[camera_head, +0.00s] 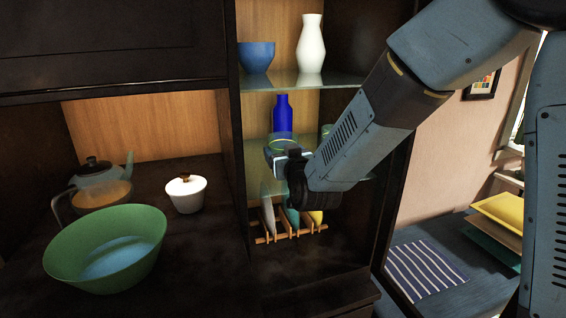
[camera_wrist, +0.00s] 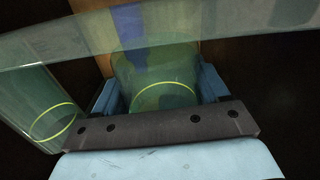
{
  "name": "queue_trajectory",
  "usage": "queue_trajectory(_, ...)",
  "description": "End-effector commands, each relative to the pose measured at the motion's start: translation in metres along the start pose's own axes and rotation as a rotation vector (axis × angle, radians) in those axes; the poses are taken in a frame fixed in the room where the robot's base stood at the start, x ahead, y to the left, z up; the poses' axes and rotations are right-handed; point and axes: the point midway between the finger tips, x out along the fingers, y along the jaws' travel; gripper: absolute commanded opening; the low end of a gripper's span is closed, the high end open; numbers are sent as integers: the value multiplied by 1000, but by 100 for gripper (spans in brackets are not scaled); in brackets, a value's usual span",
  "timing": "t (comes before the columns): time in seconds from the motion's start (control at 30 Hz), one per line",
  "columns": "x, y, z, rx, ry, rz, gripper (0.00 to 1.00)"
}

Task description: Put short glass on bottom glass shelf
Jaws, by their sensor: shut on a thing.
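My gripper (camera_head: 287,152) is shut on a short clear glass with a pale green ring (camera_head: 282,141). The glass appears upright, at about the height of the bottom glass shelf (camera_head: 256,160) in the cabinet. In the wrist view both blue fingers of my gripper (camera_wrist: 157,92) flank the short glass (camera_wrist: 155,70). A glass shelf edge (camera_wrist: 60,48) crosses the upper part of that view. Whether the glass touches the shelf cannot be told. My arm hides the shelf's right part.
A blue bottle (camera_head: 282,114) stands behind the held glass. Another ringed glass (camera_wrist: 45,115) is to the left in the wrist view. The upper shelf (camera_head: 300,82) holds a blue bowl (camera_head: 257,57) and white vase (camera_head: 311,45). A plate rack (camera_head: 290,233) is below.

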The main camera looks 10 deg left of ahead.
Motion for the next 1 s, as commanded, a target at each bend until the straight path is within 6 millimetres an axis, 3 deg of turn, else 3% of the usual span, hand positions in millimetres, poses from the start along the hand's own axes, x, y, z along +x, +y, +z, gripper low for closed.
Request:
queue_trajectory(0.1,-1,-1,19,0,-6,0,28)
queue_trajectory(0.2,-1,-1,26,0,-3,0,28)
queue_trajectory(0.57,-1,-1,29,0,-3,0,28)
queue_trajectory(0.6,-1,-1,29,0,-3,-1,77)
queue_trajectory(0.83,-1,-2,29,0,-3,-1,99)
queue_trajectory(1.0,-1,-2,29,0,-3,-1,100)
